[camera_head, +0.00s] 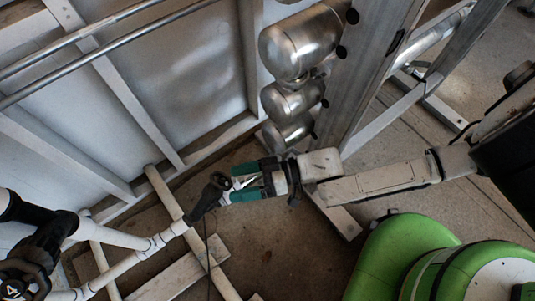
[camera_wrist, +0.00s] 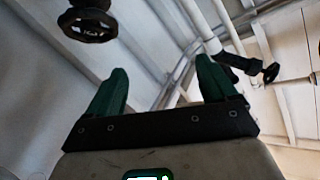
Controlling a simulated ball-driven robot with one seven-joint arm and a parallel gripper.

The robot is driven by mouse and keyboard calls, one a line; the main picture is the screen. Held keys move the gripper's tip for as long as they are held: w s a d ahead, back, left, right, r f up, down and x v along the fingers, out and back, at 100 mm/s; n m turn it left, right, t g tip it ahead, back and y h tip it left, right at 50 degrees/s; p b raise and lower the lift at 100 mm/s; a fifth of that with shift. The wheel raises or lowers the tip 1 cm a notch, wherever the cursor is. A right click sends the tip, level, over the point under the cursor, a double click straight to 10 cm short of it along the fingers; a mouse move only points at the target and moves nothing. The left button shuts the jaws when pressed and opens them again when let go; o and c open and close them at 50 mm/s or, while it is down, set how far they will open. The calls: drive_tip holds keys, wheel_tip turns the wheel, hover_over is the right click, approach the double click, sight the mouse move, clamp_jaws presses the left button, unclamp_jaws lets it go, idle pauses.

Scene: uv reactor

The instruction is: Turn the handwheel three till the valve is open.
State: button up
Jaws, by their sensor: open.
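My gripper (camera_head: 238,182), with two teal fingers, is open in the middle of the head view. A small black handwheel (camera_head: 219,181) on a black valve (camera_head: 203,203) lies just past its fingertips. I cannot tell whether they touch, and no number is readable on this wheel. In the wrist view my gripper (camera_wrist: 160,82) shows spread fingers with nothing between them. One black handwheel (camera_wrist: 90,25) with a marking too blurred to read is at the upper left, beyond the left finger. Another black handwheel (camera_wrist: 270,72) is to the right of the right finger.
A handwheel marked 4 (camera_head: 14,285) is at the lower left, by a larger black valve (camera_head: 42,240) on white pipes (camera_head: 128,262). Shiny metal cylinders (camera_head: 300,45) hang above my gripper beside a steel post (camera_head: 375,60). Metal wall panels (camera_head: 180,70) stand behind.

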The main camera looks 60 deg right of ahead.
drive_tip(key=s+r+p, duration=0.2)
drive_tip(key=s+r, duration=0.1)
drive_tip(key=s, duration=0.4)
drive_tip(key=shift+o, duration=0.3)
drive_tip(key=shift+s, duration=0.1)
